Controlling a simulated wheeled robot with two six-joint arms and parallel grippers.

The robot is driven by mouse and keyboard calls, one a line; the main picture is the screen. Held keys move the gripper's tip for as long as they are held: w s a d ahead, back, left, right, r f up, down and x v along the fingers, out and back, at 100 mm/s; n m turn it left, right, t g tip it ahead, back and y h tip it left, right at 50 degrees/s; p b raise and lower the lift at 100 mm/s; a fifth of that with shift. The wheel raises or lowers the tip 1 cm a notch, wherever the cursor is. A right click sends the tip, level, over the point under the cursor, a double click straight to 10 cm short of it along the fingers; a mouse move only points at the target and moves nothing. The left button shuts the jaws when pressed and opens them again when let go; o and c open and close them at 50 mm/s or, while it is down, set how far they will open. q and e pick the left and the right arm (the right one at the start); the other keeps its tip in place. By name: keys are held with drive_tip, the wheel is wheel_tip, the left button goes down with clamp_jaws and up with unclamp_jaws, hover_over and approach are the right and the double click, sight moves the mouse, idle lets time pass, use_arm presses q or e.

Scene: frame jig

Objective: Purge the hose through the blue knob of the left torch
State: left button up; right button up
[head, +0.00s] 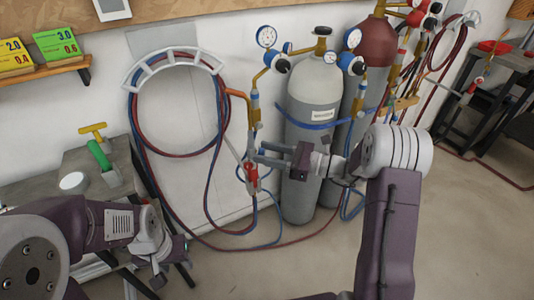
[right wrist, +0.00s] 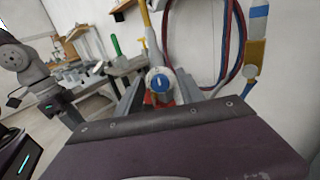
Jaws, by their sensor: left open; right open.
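The left torch (head: 250,172) hangs upright before the wall, left of the grey cylinder, with red parts at its lower end. Its blue knob (right wrist: 160,83) faces the camera in the right wrist view, with a red part (right wrist: 166,101) behind it. My right gripper (head: 268,154) is open and reaches in from the right at the torch's lower part. In the right wrist view its fingers stand on either side of the blue knob; I cannot tell whether they touch it. My left gripper (head: 165,263) is low at the left, away from the torch, open and empty.
Red and blue hoses (head: 135,118) loop over a wall hanger (head: 170,60) and trail to the floor. A grey cylinder (head: 313,100) with gauges stands right of the torch, a dark red one (head: 374,45) behind it. A bench (head: 72,165) with a green-handled tool (head: 99,155) is at left.

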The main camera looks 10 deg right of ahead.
clamp_jaws()
drive_tip(key=n+b, duration=0.2)
drive_tip(key=shift+f+n, duration=0.3)
drive_tip(key=shift+f, duration=0.05)
drive_tip(key=shift+n+b, duration=0.5)
drive_tip(key=shift+s+r+n, duration=0.1)
drive_tip(key=shift+r+n, duration=0.1)
drive_tip(key=shift+n, duration=0.1)
drive_tip(key=shift+r, duration=0.1)
unclamp_jaws()
drive_tip(key=shift+d, duration=0.15)
